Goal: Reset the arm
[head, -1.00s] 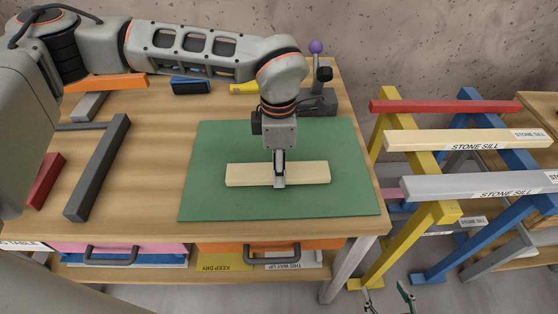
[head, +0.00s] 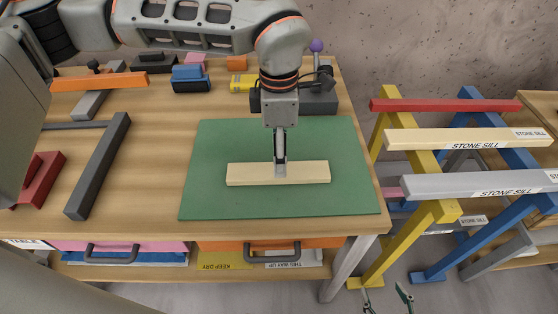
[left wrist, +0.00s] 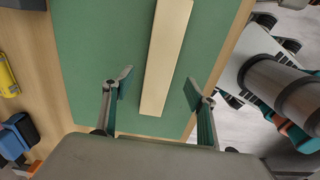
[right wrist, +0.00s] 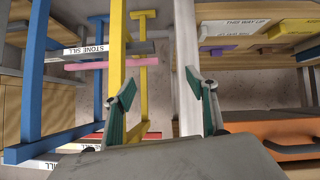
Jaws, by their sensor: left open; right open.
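A cream bar (head: 310,174) lies flat on the green mat (head: 225,140) on the wooden bench. My left gripper (head: 280,170) points down over the middle of the bar, seen edge-on. In the left wrist view, the left gripper (left wrist: 157,84) is open, with the bar (left wrist: 163,55) between and beyond its fingers, touching neither. My right gripper (head: 384,292) shows only its fingertips at the bottom edge of the head view. In the right wrist view, the right gripper (right wrist: 161,88) is open and empty, facing trestles and drawers.
Yellow and blue trestles (head: 440,215) carry a red bar, a cream sill and a grey sill (head: 480,185) right of the bench. Grey bars (head: 100,165), a red block (head: 38,180) and blue blocks (head: 190,80) lie on the bench. A purple-knobbed clamp (head: 318,98) stands behind the mat.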

